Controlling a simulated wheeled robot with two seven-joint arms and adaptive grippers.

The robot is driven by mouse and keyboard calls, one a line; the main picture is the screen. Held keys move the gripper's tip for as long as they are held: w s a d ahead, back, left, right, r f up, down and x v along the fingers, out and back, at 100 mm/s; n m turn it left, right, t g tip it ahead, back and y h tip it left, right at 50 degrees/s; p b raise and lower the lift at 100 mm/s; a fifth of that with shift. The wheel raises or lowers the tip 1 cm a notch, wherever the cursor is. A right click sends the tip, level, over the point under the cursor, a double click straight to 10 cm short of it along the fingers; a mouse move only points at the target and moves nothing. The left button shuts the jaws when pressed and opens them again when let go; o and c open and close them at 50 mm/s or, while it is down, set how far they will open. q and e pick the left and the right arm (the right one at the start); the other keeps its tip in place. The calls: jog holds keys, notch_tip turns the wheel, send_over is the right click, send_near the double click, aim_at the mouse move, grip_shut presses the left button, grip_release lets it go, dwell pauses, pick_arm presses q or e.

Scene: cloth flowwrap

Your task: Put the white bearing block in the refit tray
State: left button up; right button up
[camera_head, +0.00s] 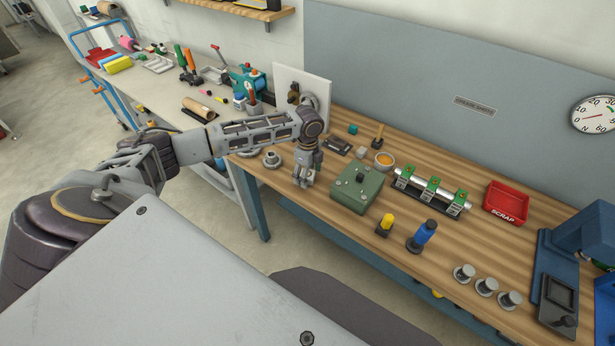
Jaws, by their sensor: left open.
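My left gripper (303,181) points down, open, low over the left part of the wooden workbench (400,250), just left of a green box (357,188). I cannot make out anything between its fingers. A small pale block (361,152) behind the green box may be the white bearing block, but it is too small to be sure. A flat dark tray (337,145) lies at the back, behind the gripper; I cannot tell whether it is the refit tray. My right gripper is not in view.
A grey flanged part (272,159) sits left of the gripper. An orange-filled bowl (384,160), a shaft with green supports (431,190) and a red SCRAP bin (506,202) stand to the right. Yellow (386,223) and blue (423,235) handled items stand in front. The front left bench is clear.

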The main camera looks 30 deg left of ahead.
pick_arm(q)
jog(key=shift+c, duration=0.5)
jog(key=c, duration=1.3)
jog(key=shift+r, duration=0.1)
jog(key=shift+r+b, duration=0.3)
jog(key=shift+r, duration=4.65)
